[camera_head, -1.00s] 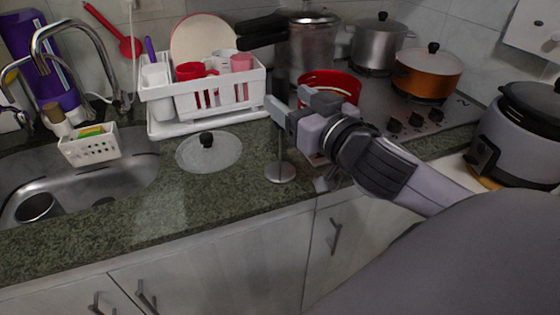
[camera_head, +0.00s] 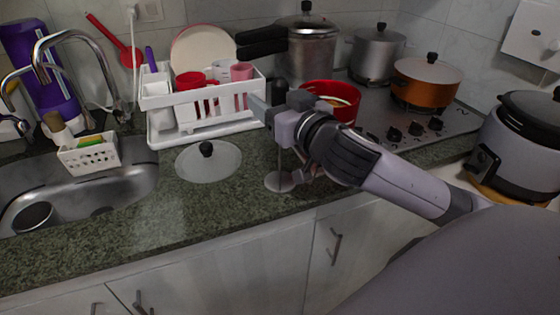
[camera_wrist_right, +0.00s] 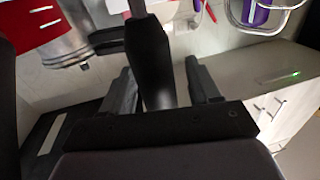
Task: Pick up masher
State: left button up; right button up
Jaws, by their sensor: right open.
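The masher stands on the counter near its front edge, with its round metal disc (camera_head: 279,182) down and a thin shaft rising from it. In the right wrist view, a black handle (camera_wrist_right: 152,60) lies between the two fingers of my right gripper (camera_wrist_right: 163,80), with visible gaps on both sides. The right gripper is open around it. My left gripper is not in view.
A glass lid (camera_head: 208,165) lies left of the masher. Behind are a white dish rack (camera_head: 205,125) and a red pot (camera_head: 330,98). Stove knobs and a rice cooker (camera_head: 525,140) are to the right.

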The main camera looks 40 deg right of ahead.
grip_shut()
jog(key=shift+r, duration=0.2)
